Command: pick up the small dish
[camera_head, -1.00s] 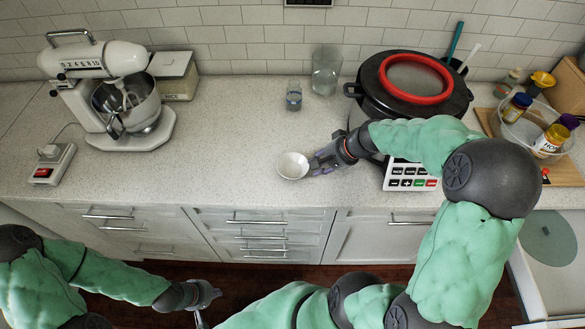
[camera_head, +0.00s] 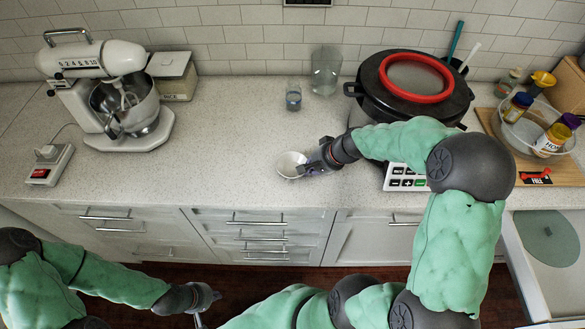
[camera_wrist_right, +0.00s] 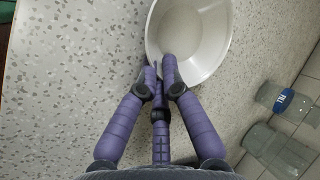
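The small dish (camera_head: 289,163) is a white round bowl near the front of the counter. In the right wrist view the dish (camera_wrist_right: 212,32) fills the upper middle. My right gripper (camera_head: 300,169) reaches it from the right. In the wrist view its purple fingers (camera_wrist_right: 160,68) close together across the dish's near rim, one tip inside and another outside. The dish appears to rest on the counter; its underside is hidden. My left gripper (camera_head: 210,305) is low in the head view, in front of the drawers, empty, with its fingers apart.
A stand mixer (camera_head: 110,95) and power switch box (camera_head: 48,165) stand left. A large cooker (camera_head: 375,90) is right, beside a bowl (camera_head: 513,137) of bottles. Counter left of the dish is clear.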

